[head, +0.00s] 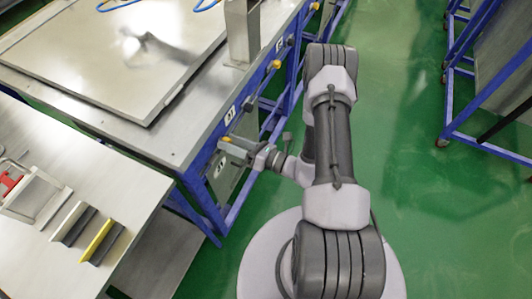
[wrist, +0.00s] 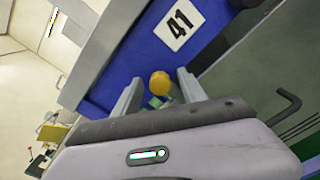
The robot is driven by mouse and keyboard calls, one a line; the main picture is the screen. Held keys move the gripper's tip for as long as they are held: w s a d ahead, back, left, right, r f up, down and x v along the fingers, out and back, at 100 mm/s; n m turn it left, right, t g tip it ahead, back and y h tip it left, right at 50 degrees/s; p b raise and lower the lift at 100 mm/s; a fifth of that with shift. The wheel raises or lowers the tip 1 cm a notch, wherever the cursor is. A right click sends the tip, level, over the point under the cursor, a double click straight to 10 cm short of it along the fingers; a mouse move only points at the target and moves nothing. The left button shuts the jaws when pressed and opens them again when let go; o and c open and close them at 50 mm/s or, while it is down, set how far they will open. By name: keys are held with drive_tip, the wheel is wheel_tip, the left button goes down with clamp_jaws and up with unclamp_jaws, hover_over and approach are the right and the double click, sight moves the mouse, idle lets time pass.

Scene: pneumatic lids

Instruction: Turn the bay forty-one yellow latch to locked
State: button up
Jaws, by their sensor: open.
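The bay forty-one latch shows its round yellow end (wrist: 160,83) in the wrist view, below a white 41 label (wrist: 178,24) on the blue frame. My gripper (wrist: 158,84) is open, one finger on each side of the yellow end, with visible gaps and no clear contact. The rest of the latch is hidden, so I cannot tell its locked or unlocked position. In the head view my gripper (head: 224,149) is at the blue front of the bench, where it covers most of the latch.
A metal bench (head: 185,140) with a large flat plate (head: 110,60) stands at the left. Another yellow latch (head: 275,65) sits farther along its blue edge. A lower table (head: 120,180) holds a yellow bar (head: 97,241). Green floor (head: 400,110) is clear at the right, before a blue rack (head: 470,100).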

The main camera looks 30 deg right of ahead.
drive_tip(key=p+v, duration=0.3)
drive_tip(key=v, duration=1.3)
drive_tip(key=shift+s, duration=0.25)
drive_tip(key=shift+d, duration=0.1)
drive_tip(key=s+a+r+n+g+h, duration=0.2)
drive_tip(key=a+r+n+g+h, duration=0.1)
drive_tip(key=r+n, duration=0.7)
drive_tip(key=s+a+r+n+g+h, duration=0.1)
drive_tip(key=a+r+n+g+h, duration=0.1)
drive_tip(key=a+r+n, duration=0.4)
drive_tip(key=s+a+r+n+g+h, duration=0.2)
drive_tip(key=a+r+n+g+h, duration=0.1)
drive_tip(key=r+n, duration=1.2)
drive_tip(key=shift+s+a+r+g+h, duration=0.3)
drive_tip(key=shift+s+a+r+g, duration=0.1)
drive_tip(key=shift+a, duration=0.5)
